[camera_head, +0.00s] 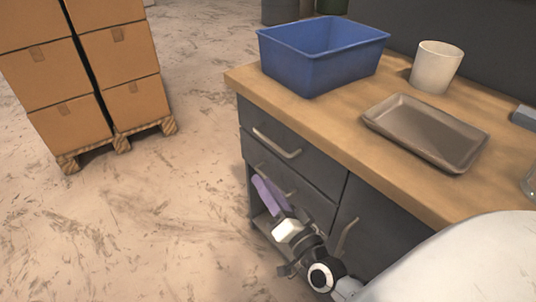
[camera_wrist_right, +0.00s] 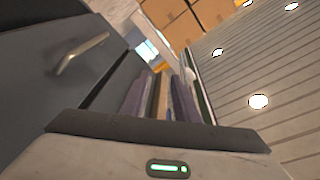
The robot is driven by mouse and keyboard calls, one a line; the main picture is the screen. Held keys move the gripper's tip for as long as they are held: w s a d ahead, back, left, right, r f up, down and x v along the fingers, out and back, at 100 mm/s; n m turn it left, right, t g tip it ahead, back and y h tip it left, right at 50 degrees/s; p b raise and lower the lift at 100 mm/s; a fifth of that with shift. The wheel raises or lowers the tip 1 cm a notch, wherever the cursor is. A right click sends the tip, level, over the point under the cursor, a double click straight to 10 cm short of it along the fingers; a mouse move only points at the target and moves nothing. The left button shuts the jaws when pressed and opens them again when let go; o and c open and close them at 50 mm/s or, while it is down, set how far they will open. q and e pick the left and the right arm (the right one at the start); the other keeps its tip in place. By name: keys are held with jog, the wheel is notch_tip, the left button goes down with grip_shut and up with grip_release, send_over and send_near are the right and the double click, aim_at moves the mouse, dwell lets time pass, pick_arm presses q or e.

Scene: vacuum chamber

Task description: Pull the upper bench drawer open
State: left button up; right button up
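The upper bench drawer (camera_head: 300,158) is a dark grey front under the wooden worktop, and it looks closed. Its pale bar handle (camera_head: 277,143) is clear of my gripper in the head view. My right gripper (camera_head: 268,190), with purple fingers, is lower, in front of the lower drawer, and partly covers that drawer's handle (camera_head: 287,186). In the right wrist view the two purple fingers (camera_wrist_right: 160,98) stand apart with a gap between them. A bar handle (camera_wrist_right: 80,53) on a dark front shows to their left; I cannot tell which one. My left gripper is not in view.
A blue bin (camera_head: 315,70), a white cup (camera_head: 436,67) and a grey tray (camera_head: 420,135) stand on the worktop (camera_head: 335,118). A cupboard door handle (camera_head: 345,237) is right of my gripper. Stacked cartons (camera_head: 70,125) stand at the left, with clear floor between.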

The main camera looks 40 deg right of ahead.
aim_at(267, 138)
jog(key=w+d+r+m+h, duration=0.1)
jog(key=w+d, duration=0.1)
jog(key=w, duration=0.1)
jog(key=w+d+r+m+h, duration=0.1)
jog(key=w+d, duration=0.2)
jog(key=w, duration=0.1)
jog(key=w+d+r+m+h+b, duration=0.1)
jog(key=w+d+r+m, duration=0.1)
jog(key=w, duration=0.1)
jog(key=shift+w+d+t+h, duration=0.25)
jog(key=shift+w+t+h, duration=0.05)
jog(key=shift+w+t, duration=0.1)
grip_shut()
